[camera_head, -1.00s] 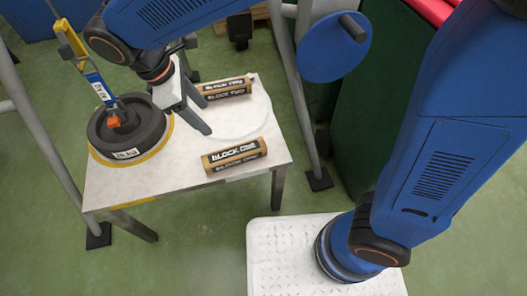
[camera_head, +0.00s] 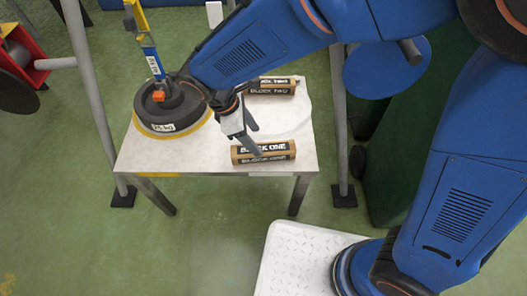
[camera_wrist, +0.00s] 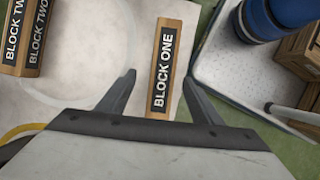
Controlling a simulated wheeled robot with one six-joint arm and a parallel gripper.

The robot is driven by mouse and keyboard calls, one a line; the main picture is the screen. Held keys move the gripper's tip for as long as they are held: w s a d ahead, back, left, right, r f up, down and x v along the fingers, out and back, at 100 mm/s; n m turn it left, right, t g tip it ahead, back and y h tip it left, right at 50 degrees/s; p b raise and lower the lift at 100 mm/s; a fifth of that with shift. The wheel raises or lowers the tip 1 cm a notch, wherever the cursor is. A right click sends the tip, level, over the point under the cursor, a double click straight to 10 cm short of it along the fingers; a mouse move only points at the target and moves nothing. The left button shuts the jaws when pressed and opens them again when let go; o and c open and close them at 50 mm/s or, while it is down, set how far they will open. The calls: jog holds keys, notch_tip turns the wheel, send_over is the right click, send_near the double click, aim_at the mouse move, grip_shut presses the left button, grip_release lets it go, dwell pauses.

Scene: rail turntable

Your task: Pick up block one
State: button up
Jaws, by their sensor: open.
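Block one (camera_head: 278,152), a wooden block with a black label, lies near the front edge of the white table (camera_head: 215,163) in the head view. It also shows in the wrist view (camera_wrist: 163,65), between my two fingers and reaching beyond their tips. My gripper (camera_head: 254,142) is open just above the block, its fingers spread apart. One finger passes in front of the block in the head view, hiding a little of its label. I cannot tell whether a finger touches it.
Block two (camera_head: 272,91) lies farther back on the table, partly behind my arm. A dark round weight (camera_head: 165,115), with a yellow-and-blue hanger, stands at the table's left. Grey posts (camera_head: 338,110) flank the table. A wooden crate (camera_wrist: 295,55) shows at the wrist view's right.

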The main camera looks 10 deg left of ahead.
aim_at(263, 148)
jog(key=shift+s+x, duration=0.15)
jog(key=shift+x, duration=1.55)
jog(key=shift+s+x, duration=0.1)
jog(key=shift+x, duration=1.6)
jog(key=shift+d+r, duration=0.1)
jog(key=shift+d, duration=0.1)
jog(key=c, duration=1.3)
jog(key=shift+c, duration=0.2)
